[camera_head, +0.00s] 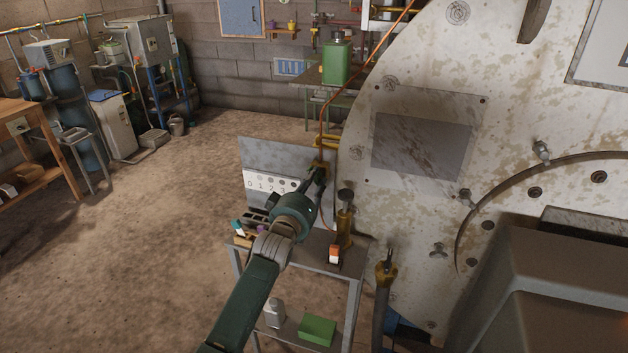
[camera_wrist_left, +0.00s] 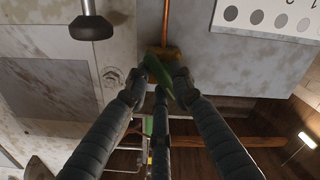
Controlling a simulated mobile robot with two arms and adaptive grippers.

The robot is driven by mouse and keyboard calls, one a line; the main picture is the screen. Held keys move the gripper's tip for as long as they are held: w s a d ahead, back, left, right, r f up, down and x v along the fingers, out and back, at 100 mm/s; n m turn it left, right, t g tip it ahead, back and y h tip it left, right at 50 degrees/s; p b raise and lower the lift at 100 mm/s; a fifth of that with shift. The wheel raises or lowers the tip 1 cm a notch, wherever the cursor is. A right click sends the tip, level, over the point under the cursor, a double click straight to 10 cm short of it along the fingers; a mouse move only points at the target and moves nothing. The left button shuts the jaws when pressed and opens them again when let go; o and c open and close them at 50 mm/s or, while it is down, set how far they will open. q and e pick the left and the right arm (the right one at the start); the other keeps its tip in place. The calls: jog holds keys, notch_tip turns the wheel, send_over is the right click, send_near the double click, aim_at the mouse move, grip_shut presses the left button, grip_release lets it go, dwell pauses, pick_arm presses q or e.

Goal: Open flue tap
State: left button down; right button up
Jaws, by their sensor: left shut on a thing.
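The flue tap has a brass body (camera_wrist_left: 165,53) at the lower end of a copper pipe (camera_wrist_left: 166,18) and a green lever (camera_wrist_left: 158,76) in the left wrist view. My left gripper (camera_wrist_left: 157,88) is shut on the green lever, with dark fingers on both sides of it. In the head view my left gripper (camera_head: 318,174) reaches up to the tap in front of the grey panel and hides most of it. The copper pipe (camera_head: 322,122) rises from there. A white scale (camera_head: 268,186) with dots and numbers is on the panel, left of the gripper. My right gripper is not in view.
The large stained white wall of the still (camera_head: 420,90) is close on the right. The floor (camera_head: 140,220) to the left is clear.

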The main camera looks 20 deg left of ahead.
pick_arm(q)
jog(key=m, duration=0.3)
jog(key=shift+r+m, duration=0.15)
jog(key=shift+m, duration=0.15)
jog(key=shift+d+m, duration=0.1)
jog(key=shift+m, duration=1.8)
jog(key=shift+f, duration=0.2)
jog(key=c, duration=1.6)
grip_release()
jog(key=shift+d, duration=0.1)
jog(key=shift+s+f, duration=0.1)
jog(key=shift+s, duration=0.1)
jog(key=s, duration=1.1)
jog(key=shift+s+a, duration=0.25)
jog(key=shift+s, duration=0.05)
